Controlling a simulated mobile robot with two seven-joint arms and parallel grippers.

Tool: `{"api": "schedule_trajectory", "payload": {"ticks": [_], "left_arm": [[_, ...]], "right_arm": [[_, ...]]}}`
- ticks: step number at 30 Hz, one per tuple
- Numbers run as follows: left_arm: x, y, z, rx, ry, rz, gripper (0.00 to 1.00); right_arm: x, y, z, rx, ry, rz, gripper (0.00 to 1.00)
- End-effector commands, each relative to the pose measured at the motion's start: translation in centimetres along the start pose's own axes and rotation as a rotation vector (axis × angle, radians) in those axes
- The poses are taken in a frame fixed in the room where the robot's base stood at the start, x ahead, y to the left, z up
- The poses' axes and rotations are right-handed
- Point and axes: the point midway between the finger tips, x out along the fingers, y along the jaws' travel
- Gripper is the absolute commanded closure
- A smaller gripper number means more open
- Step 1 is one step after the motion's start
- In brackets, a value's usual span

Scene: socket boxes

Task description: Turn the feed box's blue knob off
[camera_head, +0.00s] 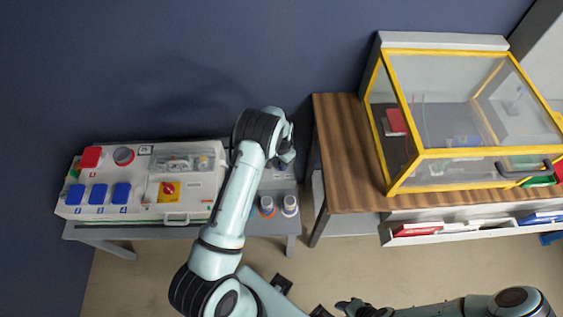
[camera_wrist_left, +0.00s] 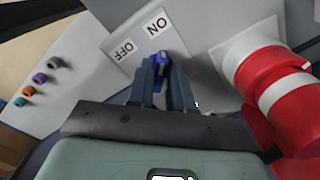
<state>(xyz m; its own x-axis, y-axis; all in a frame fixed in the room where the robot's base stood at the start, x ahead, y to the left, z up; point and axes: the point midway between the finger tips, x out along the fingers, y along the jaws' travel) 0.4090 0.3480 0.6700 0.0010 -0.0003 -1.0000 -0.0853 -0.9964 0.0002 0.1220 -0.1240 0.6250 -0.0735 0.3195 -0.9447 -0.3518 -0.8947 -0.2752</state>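The blue knob (camera_wrist_left: 161,58) shows in the left wrist view, below a white label (camera_wrist_left: 140,37) with OFF on the left and ON on the right. The label is on a light grey box face. My left gripper (camera_wrist_left: 163,70) has its fingertips close on either side of the knob; I cannot tell whether they press on it. In the head view my left gripper (camera_head: 287,150) is at the right end of the white panel box, and the arm hides the knob there. My right gripper (camera_head: 350,306) is low in the head view, its fingers unclear.
A red and white connector (camera_wrist_left: 275,80) stands close right of the left gripper. Several small coloured knobs (camera_wrist_left: 39,78) are at left. The white panel box (camera_head: 140,205) carries blue and red covers. A yellow-framed case (camera_head: 410,185) stands on the wooden table (camera_head: 345,150).

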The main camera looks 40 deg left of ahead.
Motion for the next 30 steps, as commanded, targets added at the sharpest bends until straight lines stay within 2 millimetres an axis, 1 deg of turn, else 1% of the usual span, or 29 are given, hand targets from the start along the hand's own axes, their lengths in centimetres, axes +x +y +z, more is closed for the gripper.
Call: {"api": "schedule_trajectory", "payload": {"ticks": [1,2,11,16,23,30], "left_arm": [[0.0,0.0,0.0,0.0,0.0,0.0,0.97],[0.0,0.0,0.0,0.0,0.0,0.0,1.0],[0.0,0.0,0.0,-0.015,0.0,0.0,1.0],[0.0,0.0,0.0,-0.072,0.0,-0.001,1.0],[0.1,0.1,0.1,-0.234,-0.002,-0.001,1.0],[0.1,0.2,0.0,-0.461,-0.001,-0.001,1.0]], "right_arm": [[0.0,0.0,0.0,0.0,0.0,0.0,0.57],[0.0,0.0,0.0,0.0,0.0,0.0,0.57],[0.1,0.1,0.0,0.0,-0.001,0.0,0.57],[0.4,0.2,0.2,0.001,-0.003,0.001,0.57],[1.1,0.6,0.5,0.003,-0.007,0.003,0.57],[1.8,0.9,0.7,0.004,-0.011,0.004,0.57]]}}
